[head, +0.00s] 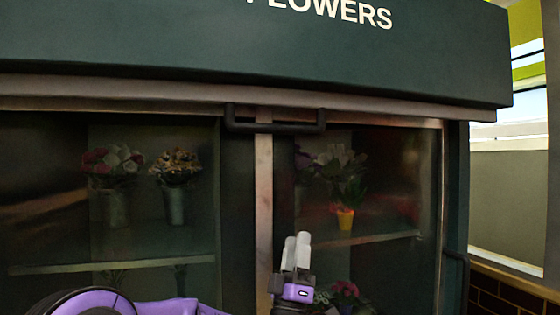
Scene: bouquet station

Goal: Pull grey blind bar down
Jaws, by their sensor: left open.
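The grey blind bar (400,109) runs across the top of the flower cabinet, just under the dark green sign panel. A dark handle (275,126) hangs from the middle of the bar. My left gripper (296,240) is below the handle and slightly right of it, in front of the cabinet, with its pale fingers pointing up. It is open and empty, apart from both bar and handle. My right gripper is out of view.
Glass doors (150,245) with a copper-coloured middle post (264,190) stand behind my gripper. Bouquets in vases (173,206) and a yellow pot (345,219) stand on shelves inside. A dark door handle (458,275) is at right. Space between gripper and bar looks clear.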

